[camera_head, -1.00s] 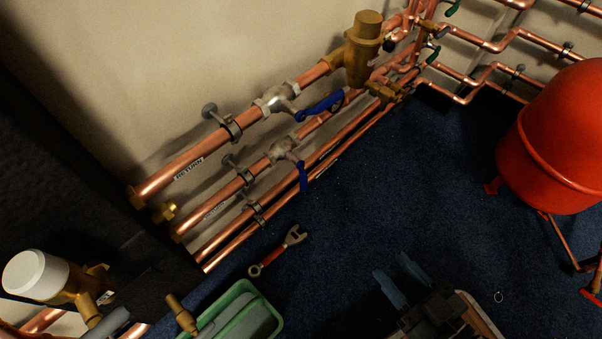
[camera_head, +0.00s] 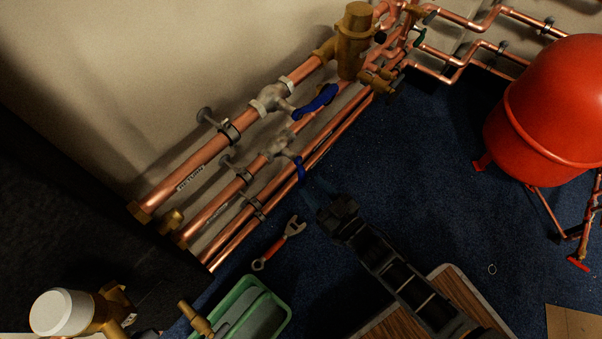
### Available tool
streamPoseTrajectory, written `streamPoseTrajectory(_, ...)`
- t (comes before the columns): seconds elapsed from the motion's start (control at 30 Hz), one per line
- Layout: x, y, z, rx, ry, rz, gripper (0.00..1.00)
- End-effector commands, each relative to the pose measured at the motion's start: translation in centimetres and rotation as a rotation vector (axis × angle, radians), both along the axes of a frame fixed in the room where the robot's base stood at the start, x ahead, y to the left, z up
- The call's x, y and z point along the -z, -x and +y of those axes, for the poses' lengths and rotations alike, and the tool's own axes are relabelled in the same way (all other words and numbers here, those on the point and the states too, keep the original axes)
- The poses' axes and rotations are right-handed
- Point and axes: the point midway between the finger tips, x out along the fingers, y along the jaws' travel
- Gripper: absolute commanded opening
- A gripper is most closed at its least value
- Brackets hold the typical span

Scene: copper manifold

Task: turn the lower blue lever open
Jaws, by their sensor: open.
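The lower blue lever (camera_head: 300,169) hangs from the silvery valve (camera_head: 279,146) on the second copper pipe and points down, across the pipe's run. The upper blue lever (camera_head: 316,101) lies roughly along its own pipe. My gripper (camera_head: 310,190) is open, with its dark bluish fingers just to the lower right of the lower lever's free end. The fingers are dim against the blue carpet. I cannot tell whether they touch the lever or straddle it.
More copper pipes (camera_head: 233,240) run below the lower valve. A brass fitting (camera_head: 352,42) stands at the upper right of the valves. A red-handled wrench (camera_head: 279,244), a green tray (camera_head: 239,313) and a red tank (camera_head: 548,112) stand or lie around. Blue carpet is clear toward the tank.

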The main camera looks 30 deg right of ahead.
Motion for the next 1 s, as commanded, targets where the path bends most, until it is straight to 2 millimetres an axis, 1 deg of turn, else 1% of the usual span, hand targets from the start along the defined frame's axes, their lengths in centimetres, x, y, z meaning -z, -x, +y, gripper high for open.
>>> streamPoseTrajectory(0.03,0.1,-0.9,0.1,-0.001,0.000,-0.003,0.43)
streamPoseTrajectory(0.1,0.2,-2.0,0.3,0.000,0.001,-0.002,0.43)
streamPoseTrajectory(0.3,0.1,-4.5,0.5,0.000,0.000,-0.001,0.43)
streamPoseTrajectory(0.47,0.0,-5.3,0.6,0.000,0.000,0.000,0.43)
streamPoseTrajectory(0.7,0.0,-5.4,0.7,0.000,0.000,0.001,0.43)
streamPoseTrajectory(0.77,0.0,-5.4,0.7,0.000,0.000,0.001,0.39)
streamPoseTrajectory(1.0,0.0,-5.4,0.6,0.001,0.000,0.001,0.16)
